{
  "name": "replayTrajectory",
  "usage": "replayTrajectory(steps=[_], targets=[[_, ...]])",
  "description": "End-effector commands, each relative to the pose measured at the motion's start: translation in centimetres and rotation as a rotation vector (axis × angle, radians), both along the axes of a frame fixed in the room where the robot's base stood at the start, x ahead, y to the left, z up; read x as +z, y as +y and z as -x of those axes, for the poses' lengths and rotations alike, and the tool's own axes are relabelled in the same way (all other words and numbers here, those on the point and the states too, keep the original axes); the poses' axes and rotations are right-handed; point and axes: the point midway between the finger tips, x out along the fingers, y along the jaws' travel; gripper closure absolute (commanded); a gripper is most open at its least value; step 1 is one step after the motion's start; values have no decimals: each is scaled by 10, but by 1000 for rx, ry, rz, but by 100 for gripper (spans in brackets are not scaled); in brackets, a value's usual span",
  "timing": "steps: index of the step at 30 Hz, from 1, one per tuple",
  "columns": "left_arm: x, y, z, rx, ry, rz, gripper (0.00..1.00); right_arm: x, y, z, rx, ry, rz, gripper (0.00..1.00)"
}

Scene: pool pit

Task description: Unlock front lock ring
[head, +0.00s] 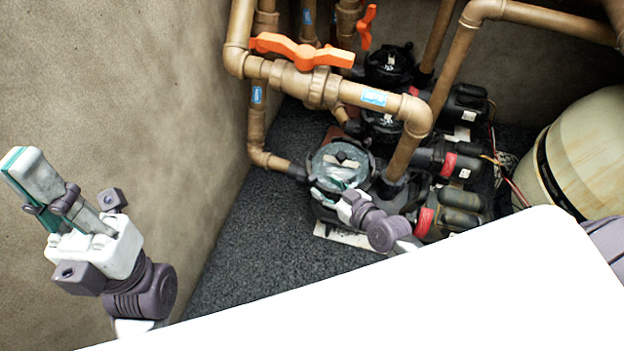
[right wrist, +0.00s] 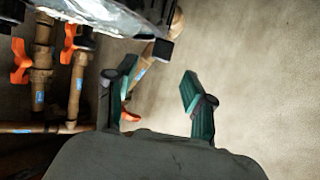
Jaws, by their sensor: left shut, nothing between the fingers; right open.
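The front pump's clear round lid (head: 340,160) sits inside a black lock ring (head: 373,168) in the head view. My right gripper (head: 336,187) is over the near edge of this lid and partly covers the ring. In the right wrist view its two green fingers (right wrist: 158,72) are spread with nothing between them. The clear lid (right wrist: 105,10) and a dark ring knob (right wrist: 163,50) show at the top of that view, beyond the fingers. I cannot tell whether a finger touches the ring. My left gripper (head: 22,168) is shut and empty, raised by the left wall.
Brown pipes (head: 265,130) with an orange valve handle (head: 300,50) rise behind and above the front lid. More pumps (head: 388,65) stand behind it. A beige tank (head: 590,150) is at the right. Dark gravel floor (head: 255,240) is clear at the front left.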

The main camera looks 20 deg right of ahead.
Motion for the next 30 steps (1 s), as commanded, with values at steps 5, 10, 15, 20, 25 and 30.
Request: replayTrajectory(steps=[5,10,15,20,25,30], targets=[[-19,0,-1,1,5,-2,100,-17,13,-33,0,-2,-2,47],[-22,0,-2,1,-5,-3,100,-25,20,-51,0,0,0,47],[-23,-1,-3,1,-7,-4,100,-27,23,-59,0,0,0,47],[-23,-1,-3,1,-5,-5,100,-27,23,-60,0,1,1,47],[-23,-1,-3,1,-5,-5,100,-27,23,-59,0,1,1,59],[-22,-1,-3,1,-5,-5,100,-27,23,-59,0,1,1,87]])
